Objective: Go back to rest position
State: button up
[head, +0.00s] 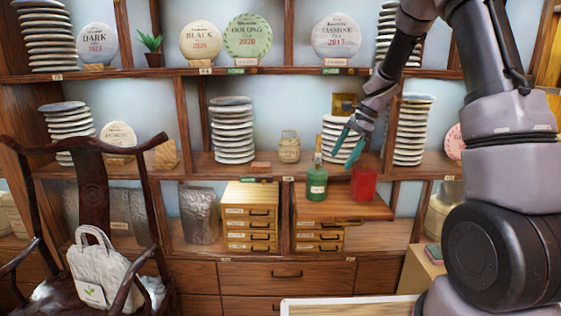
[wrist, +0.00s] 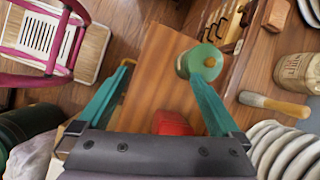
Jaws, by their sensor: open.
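My gripper (head: 345,157) has teal fingers, spread apart with nothing between them, in front of the middle shelf at centre right. In the wrist view my gripper (wrist: 158,72) points down over a wooden surface. A green bottle (head: 316,183) with a pale label stands upright on that surface, just below and left of the fingers in the head view. In the wrist view the bottle (wrist: 201,63) lies near the right fingertip; whether they touch I cannot tell. A red block (head: 363,184) stands right of the bottle. It also shows partly in the wrist view (wrist: 172,122), behind my gripper body.
The wooden top (head: 343,206) sits over small drawers. Stacks of tea cakes (head: 232,130) and a jar (head: 289,147) fill the shelf behind. A dark wooden chair (head: 92,200) with a white bag (head: 97,267) stands at left. A brush (wrist: 273,104) lies on the shelf.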

jog(key=w+a+r+m+t+y, duration=0.1)
jog(key=w+r+m+t, duration=0.25)
jog(key=r+m, duration=0.3)
jog(key=w+r+m+t, duration=0.2)
jog(key=r+m+t, duration=0.2)
jog(key=r+m, duration=0.25)
jog(key=s+d+r+m+t+h, duration=0.35)
jog(key=d+r+m, duration=0.3)
jog(key=m, duration=0.55)
jog(key=s+d+r+m+t+h, duration=0.25)
jog(key=s+d+r+m, duration=0.2)
jog(key=r+m, duration=0.5)
jog(key=s+d+f+m+g+h, duration=0.2)
jog(key=s+d+f+m, duration=0.1)
jog(key=s+m, duration=0.8)
jog(key=s+a+f+m+g+y, duration=0.2)
jog(key=s+a+f+m, duration=0.1)
jog(key=s+m, duration=0.4)
jog(key=s+a+f+m+g+y, duration=0.2)
jog(key=s+a+f+m, duration=0.1)
jog(key=s+m, duration=0.4)
jog(key=shift+a+f+m, duration=0.2)
jog(key=shift+a+m, duration=0.7)
jog(key=shift+m, duration=0.15)
